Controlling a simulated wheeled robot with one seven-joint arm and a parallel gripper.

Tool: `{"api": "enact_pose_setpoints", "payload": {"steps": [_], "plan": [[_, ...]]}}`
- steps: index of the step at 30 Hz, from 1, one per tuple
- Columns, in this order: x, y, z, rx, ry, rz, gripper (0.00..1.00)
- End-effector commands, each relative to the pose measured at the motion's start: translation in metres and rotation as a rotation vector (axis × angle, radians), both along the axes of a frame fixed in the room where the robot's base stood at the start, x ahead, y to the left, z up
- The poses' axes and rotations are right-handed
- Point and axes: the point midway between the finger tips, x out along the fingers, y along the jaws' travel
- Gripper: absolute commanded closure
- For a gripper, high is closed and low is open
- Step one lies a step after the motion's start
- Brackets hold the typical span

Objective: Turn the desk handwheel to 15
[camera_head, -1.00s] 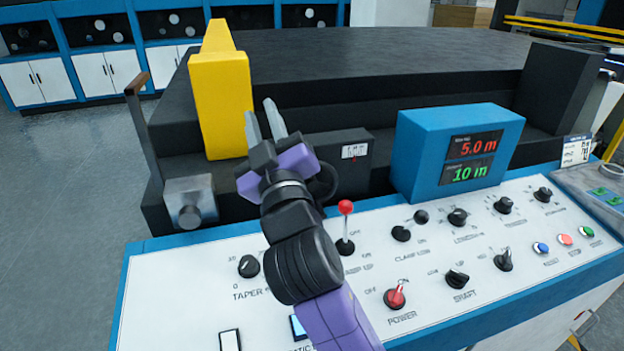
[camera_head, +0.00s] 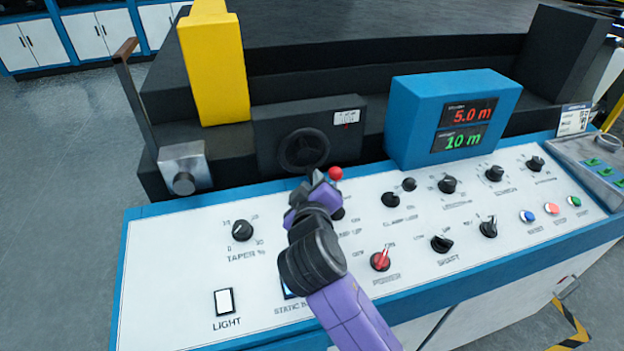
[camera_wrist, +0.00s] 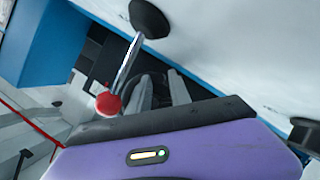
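The desk handwheel (camera_head: 303,150) is a black wheel on the front of a dark box behind the white panel. Above it to the right is a small white scale (camera_head: 346,116) with a red mark; its figures are too small to read. My gripper (camera_head: 318,180) is just in front of and below the wheel in the head view, with no clear contact. In the wrist view its two grey fingers (camera_wrist: 160,92) are apart with nothing visible between them. A dark curved shape beyond them looks like the wheel, partly hidden by the fingers.
A red-knobbed lever (camera_head: 335,173) stands close beside my gripper; its red ball (camera_wrist: 108,104) is near the fingers in the wrist view. A blue display box (camera_head: 410,125) stands right of the wheel, a yellow block (camera_head: 213,70) to its left. Several knobs cover the panel.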

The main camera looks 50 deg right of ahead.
Motion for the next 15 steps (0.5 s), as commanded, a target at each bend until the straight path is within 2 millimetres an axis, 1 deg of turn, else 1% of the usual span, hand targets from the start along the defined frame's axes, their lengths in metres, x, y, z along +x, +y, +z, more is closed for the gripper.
{"api": "enact_pose_setpoints", "payload": {"steps": [1,4,13,14,15], "plan": [[0.0028,-0.0044,-0.0008,0.0,0.0,-0.002,0.76],[0.0068,-0.009,-0.0031,0.001,0.0,-0.001,0.76],[0.0086,-0.0106,-0.0037,0.0,-0.001,0.0,0.76],[0.0087,-0.0106,-0.0038,0.0,-0.001,0.0,0.8],[0.0086,-0.0105,-0.0038,0.0,-0.001,0.0,0.88]]}}
